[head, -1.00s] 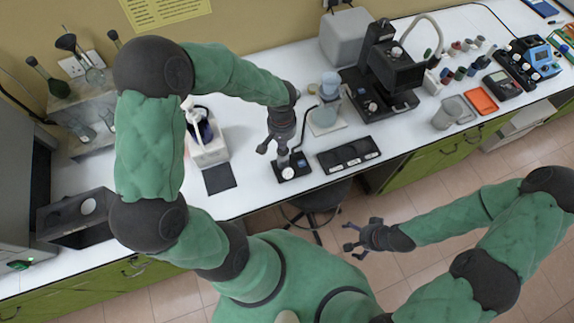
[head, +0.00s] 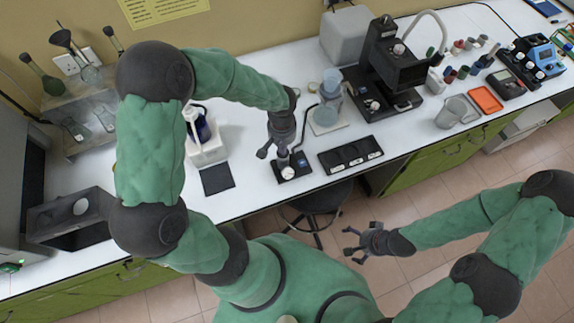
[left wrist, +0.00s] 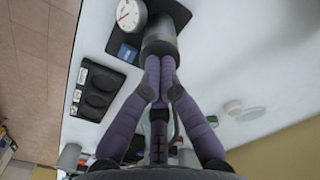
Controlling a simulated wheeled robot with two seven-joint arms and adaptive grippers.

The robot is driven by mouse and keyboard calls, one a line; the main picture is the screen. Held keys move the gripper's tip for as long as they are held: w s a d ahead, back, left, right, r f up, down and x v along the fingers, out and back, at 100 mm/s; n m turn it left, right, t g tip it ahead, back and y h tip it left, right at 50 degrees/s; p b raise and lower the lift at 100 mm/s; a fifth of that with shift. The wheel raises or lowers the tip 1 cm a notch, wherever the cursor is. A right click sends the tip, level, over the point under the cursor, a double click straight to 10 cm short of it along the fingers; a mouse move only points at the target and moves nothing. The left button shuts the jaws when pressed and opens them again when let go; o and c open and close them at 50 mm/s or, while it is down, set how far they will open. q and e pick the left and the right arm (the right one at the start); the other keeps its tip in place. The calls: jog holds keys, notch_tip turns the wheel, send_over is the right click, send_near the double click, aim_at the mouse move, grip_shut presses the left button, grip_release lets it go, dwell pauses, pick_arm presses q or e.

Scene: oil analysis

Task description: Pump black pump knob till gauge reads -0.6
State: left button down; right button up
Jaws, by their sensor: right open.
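The pump (head: 295,165) stands on a black base near the front edge of the white bench. Its round white gauge (head: 288,173) has a red needle in the left wrist view (left wrist: 130,15), but its numbers are too small to read. The black pump knob (left wrist: 160,42) shows as a dark cylinder beside the gauge. My left gripper (head: 280,156) is over the pump. In the left wrist view its fingertips (left wrist: 159,66) are together at the knob; I cannot tell whether they touch it. My right gripper (head: 352,242) is open and empty, over the floor in front of the bench.
A black tray with round wells (head: 350,155) lies right of the pump. A flask on a stand (head: 328,108) is behind it. A dark square mat (head: 217,178) and a white bottle holder (head: 207,150) are to the left. A stool (head: 315,205) stands below the bench edge.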

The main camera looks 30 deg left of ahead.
pick_arm(q)
jog(key=shift+r+p, duration=1.35)
jog(key=shift+r, duration=0.75)
jog(key=shift+r, duration=0.1)
notch_tip(320, 180, up, 5)
jog(key=p, duration=0.3)
